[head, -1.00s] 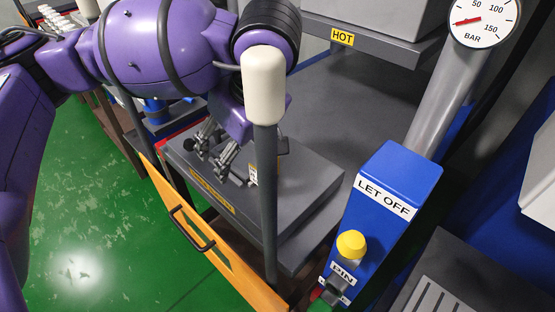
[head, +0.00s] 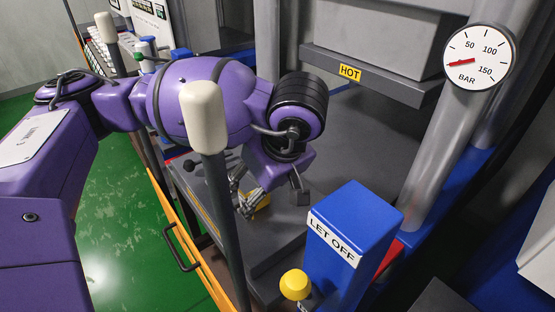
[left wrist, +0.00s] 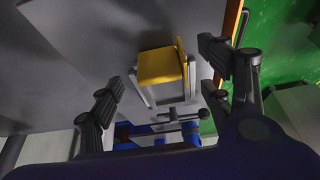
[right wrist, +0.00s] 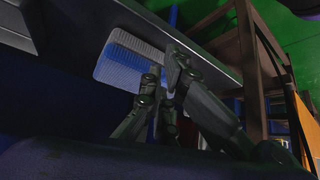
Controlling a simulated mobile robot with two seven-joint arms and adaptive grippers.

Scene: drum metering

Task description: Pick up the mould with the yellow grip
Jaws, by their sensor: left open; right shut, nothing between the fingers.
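The yellow grip (left wrist: 160,66) shows in the left wrist view as a yellow block on a pale grey frame, above a grey surface. It lies between the open fingers of my left gripper (left wrist: 165,76), apart from both. In the head view a small part of the yellow grip (head: 263,201) shows just beside my left gripper (head: 246,199); my arm hides part of that area. How the grip joins the mould cannot be made out.
A post with a white cap (head: 203,118) stands in front of my left arm. The blue LET OFF box (head: 350,235) with a yellow button (head: 295,284) stands at the right. The HOT plate (head: 375,75) overhangs behind. An orange panel with a handle (head: 185,250) edges the front.

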